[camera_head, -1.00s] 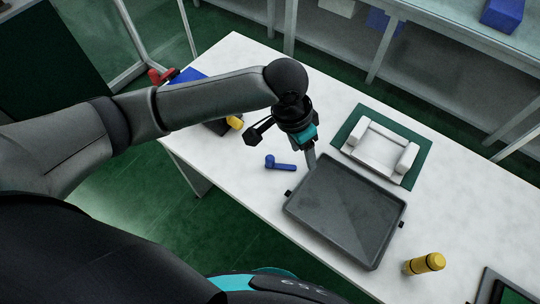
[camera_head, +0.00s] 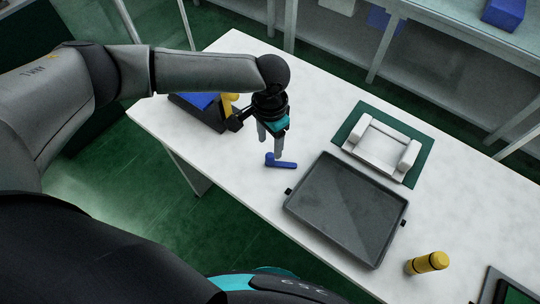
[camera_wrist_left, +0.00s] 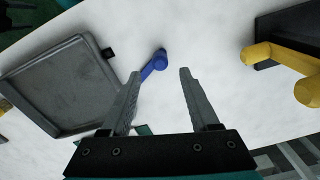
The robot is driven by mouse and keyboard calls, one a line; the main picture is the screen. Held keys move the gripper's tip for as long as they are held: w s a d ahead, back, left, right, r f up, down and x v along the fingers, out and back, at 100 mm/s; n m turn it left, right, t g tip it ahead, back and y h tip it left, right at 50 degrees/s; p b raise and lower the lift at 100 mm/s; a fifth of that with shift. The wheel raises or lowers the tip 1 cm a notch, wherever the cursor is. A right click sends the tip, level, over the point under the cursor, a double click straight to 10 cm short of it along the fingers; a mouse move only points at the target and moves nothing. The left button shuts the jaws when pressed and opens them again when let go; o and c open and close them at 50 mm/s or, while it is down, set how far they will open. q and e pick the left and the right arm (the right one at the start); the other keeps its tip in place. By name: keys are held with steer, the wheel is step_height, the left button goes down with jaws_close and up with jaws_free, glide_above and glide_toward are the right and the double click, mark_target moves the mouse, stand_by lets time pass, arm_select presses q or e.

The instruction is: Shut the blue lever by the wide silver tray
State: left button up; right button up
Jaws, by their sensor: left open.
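The blue lever (camera_head: 281,163) is on the white table near the upper left corner of the wide grey tray (camera_head: 345,210), with its arm pointing right toward the tray. In the left wrist view the lever (camera_wrist_left: 155,62) shows between and just beyond my fingertips, with its arm partly behind one finger. The tray (camera_wrist_left: 70,95) is on the left there. My left gripper (camera_head: 270,145) is open and empty, pointing down, just above and behind the lever; its fingers (camera_wrist_left: 160,73) are spread around the view of it. I cannot tell whether they touch it. My right gripper is not in view.
A black unit with a blue top (camera_head: 196,101) and a yellow handle (camera_head: 229,104) is left of the gripper. A white fixture (camera_head: 382,150) sits on a green mat (camera_head: 420,157) behind the tray. A yellow cylinder (camera_head: 428,263) lies to the right. The table is clear around the lever.

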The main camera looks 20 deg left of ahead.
mark_target(270, 155)
arm_select(q)
step_height(270, 155, down, 7)
steer(key=shift+r+b, duration=0.15)
steer(key=shift+b, duration=0.45)
jaws_close()
stand_by(1.1)
